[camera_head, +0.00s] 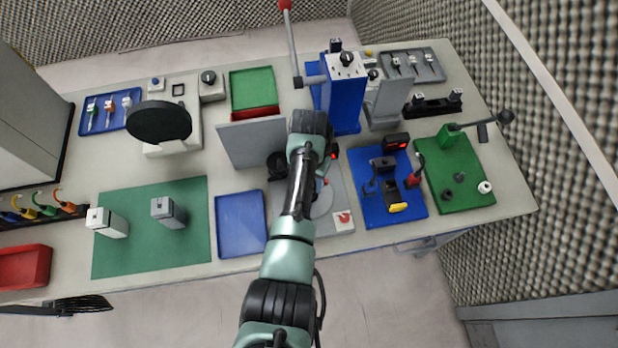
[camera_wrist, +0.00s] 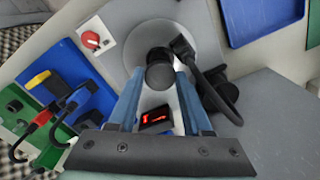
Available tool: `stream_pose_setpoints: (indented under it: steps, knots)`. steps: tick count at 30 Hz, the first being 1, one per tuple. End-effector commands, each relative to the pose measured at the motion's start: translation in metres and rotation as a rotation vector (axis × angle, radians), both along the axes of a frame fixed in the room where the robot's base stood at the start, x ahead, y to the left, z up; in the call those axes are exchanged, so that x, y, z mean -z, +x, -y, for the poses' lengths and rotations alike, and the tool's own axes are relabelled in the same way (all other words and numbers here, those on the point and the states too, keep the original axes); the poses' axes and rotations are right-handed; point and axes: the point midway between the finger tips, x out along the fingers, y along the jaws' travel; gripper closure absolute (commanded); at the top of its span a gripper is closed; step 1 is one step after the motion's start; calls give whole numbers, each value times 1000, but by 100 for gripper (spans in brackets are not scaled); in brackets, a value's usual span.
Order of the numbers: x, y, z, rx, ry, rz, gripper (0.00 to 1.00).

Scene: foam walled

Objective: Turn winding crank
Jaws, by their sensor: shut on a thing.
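My gripper (camera_wrist: 158,74) shows in the wrist view, its two blue fingers closed around a round black knob (camera_wrist: 160,72). The knob stands over a pale grey disc (camera_wrist: 185,28), and I take it for the handle of the winding crank. A bent black arm (camera_wrist: 203,78) reaches down beside the right finger; whether it joins the knob is unclear. A small red-lit display (camera_wrist: 156,118) shows between the fingers. In the head view the disc (camera_head: 321,203) sits on a grey station; my arm hides the knob and fingertips.
A red switch (camera_wrist: 90,40) is on a white plate near the disc. A blue board (camera_head: 405,213) with a fixture lies right of the station, an empty blue tray (camera_head: 240,224) left. A tall blue column (camera_head: 344,105) stands behind my wrist. A green board (camera_head: 468,190) lies far right.

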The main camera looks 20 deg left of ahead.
Motion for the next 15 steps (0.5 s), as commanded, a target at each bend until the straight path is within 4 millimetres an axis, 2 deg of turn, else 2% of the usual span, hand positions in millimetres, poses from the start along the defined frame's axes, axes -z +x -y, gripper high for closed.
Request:
stream_pose_setpoints:
  steps: [15]
  knots:
    - [-1, 1, 0, 258, 2, 4, 100]
